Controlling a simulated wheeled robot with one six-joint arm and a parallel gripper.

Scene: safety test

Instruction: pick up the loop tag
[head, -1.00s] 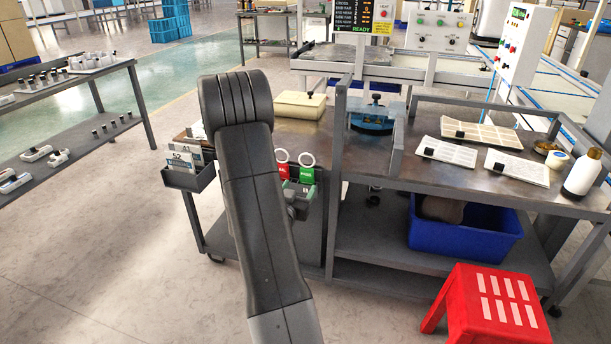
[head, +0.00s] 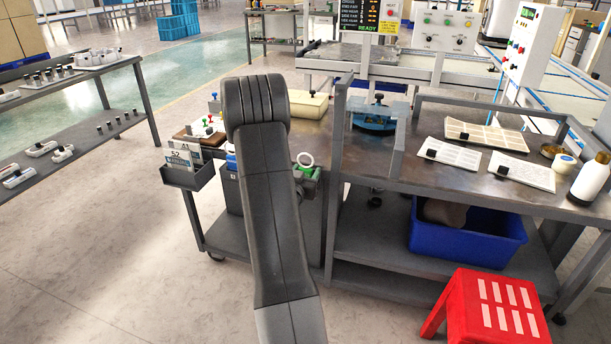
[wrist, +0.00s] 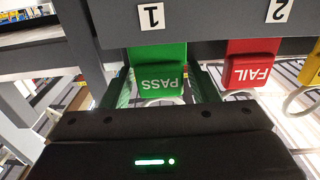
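The green PASS loop tag (wrist: 160,80) hangs under slot 1 in the wrist view, with part of its white loop below it. The red FAIL tag (wrist: 252,70) hangs to its right under slot 2, and a yellow tag (wrist: 312,65) shows at the edge. My gripper (wrist: 162,88) has a dark finger on each side of the PASS tag, with narrow gaps seeming to show, so it looks open around it. In the head view one white loop (head: 305,159) shows just right of my arm; the arm hides the red tag and most of my gripper.
The grey rack (wrist: 215,27) is close above the tags. In the head view, a card holder (head: 190,176) is left of my arm. A workbench (head: 440,178) with a blue bin (head: 468,240) below and a red stool (head: 490,308) stand right.

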